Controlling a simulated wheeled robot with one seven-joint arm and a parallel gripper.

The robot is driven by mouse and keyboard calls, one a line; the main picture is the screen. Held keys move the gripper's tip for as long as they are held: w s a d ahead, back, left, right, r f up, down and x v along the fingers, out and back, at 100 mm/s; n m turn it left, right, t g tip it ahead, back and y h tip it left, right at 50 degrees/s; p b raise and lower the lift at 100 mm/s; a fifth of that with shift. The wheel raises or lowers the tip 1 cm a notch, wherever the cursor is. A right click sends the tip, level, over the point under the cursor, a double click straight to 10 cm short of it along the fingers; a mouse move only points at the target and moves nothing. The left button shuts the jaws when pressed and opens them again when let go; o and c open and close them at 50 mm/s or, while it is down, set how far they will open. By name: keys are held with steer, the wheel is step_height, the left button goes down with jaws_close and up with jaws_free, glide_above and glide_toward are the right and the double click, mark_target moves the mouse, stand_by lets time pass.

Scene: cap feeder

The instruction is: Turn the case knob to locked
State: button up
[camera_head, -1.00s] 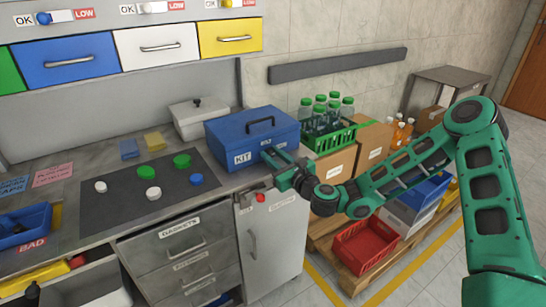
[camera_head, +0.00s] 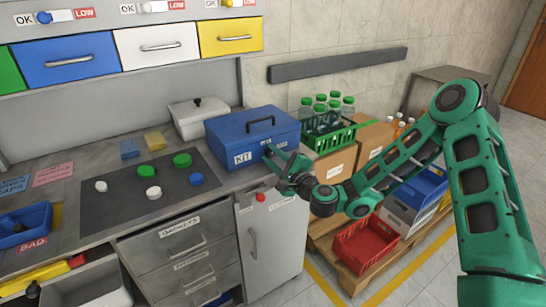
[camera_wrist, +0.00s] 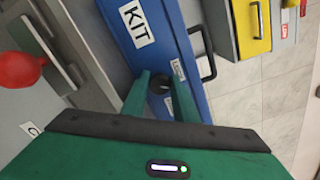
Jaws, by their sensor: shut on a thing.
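The blue case (camera_head: 232,136), marked KIT, stands shut on the right end of the bench. It also fills the middle of the wrist view (camera_wrist: 165,45). Its dark round knob (camera_wrist: 160,82) is on the front face, beside a small white label (camera_wrist: 178,70) whose text is too small to read surely. My gripper (camera_head: 270,153) is at the case front; in the wrist view its two green fingers (camera_wrist: 160,90) are shut on the knob, one on each side. In the head view the gripper hides the knob, so its turn angle cannot be told there.
A dark mat (camera_head: 122,200) with several caps lies left of the case. A white box (camera_head: 197,117) stands behind it. A green crate of bottles (camera_head: 336,136) is to the right. A cabinet with a red knob (camera_head: 260,197) is below my gripper.

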steer(key=n, duration=0.5)
steer(key=shift+w+d+f+n, duration=0.15)
steer(key=shift+w+d+n, duration=0.05)
steer(key=shift+n, duration=0.2)
stand_by(0.4)
steer(key=o, duration=1)
steer(key=shift+n, duration=0.3)
steer(key=shift+s+a, duration=0.15)
steer(key=shift+s+f, duration=0.1)
